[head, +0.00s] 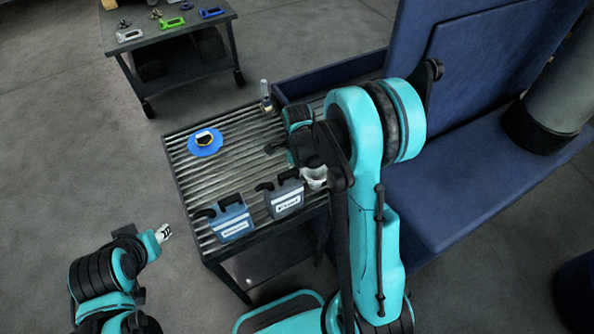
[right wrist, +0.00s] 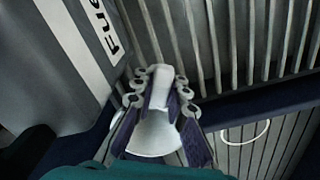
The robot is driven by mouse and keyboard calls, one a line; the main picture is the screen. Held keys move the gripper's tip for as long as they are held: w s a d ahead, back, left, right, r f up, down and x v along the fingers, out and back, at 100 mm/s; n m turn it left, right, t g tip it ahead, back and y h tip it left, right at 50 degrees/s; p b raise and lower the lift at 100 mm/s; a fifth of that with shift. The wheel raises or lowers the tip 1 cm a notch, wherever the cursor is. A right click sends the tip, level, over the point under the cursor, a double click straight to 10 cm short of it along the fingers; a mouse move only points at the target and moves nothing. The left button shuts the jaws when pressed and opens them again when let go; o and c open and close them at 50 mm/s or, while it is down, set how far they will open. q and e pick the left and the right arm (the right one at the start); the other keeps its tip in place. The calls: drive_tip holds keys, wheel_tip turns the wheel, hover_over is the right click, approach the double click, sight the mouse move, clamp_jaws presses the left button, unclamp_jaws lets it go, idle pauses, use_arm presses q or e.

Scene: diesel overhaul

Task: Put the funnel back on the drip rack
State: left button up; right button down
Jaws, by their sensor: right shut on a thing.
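The white funnel (head: 315,178) shows at the right edge of the slatted drip rack (head: 240,165), partly hidden by my right arm. In the right wrist view, my right gripper (right wrist: 158,95) is shut on the funnel (right wrist: 155,135), whose wide mouth faces the camera. The rack's slats (right wrist: 215,40) lie beyond the fingertips. I cannot tell whether the funnel touches the rack. My left gripper (head: 163,232) is off the rack's front left side, away from everything; its jaw state is unclear.
A grey jug (head: 285,200) and a blue jug (head: 233,222) stand on the rack's front part. A blue disc (head: 205,143) and a small upright item (head: 265,95) are farther back. A large blue structure (head: 450,150) borders the right. Mid-rack is clear.

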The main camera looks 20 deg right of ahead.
drive_tip(key=shift+f+b, duration=0.55)
drive_tip(key=shift+f, duration=0.15)
drive_tip(key=c, duration=1.4)
unclamp_jaws()
drive_tip(key=shift+r, duration=0.1)
drive_tip(key=shift+c, duration=0.2)
wheel_tip(320, 180, up, 12)
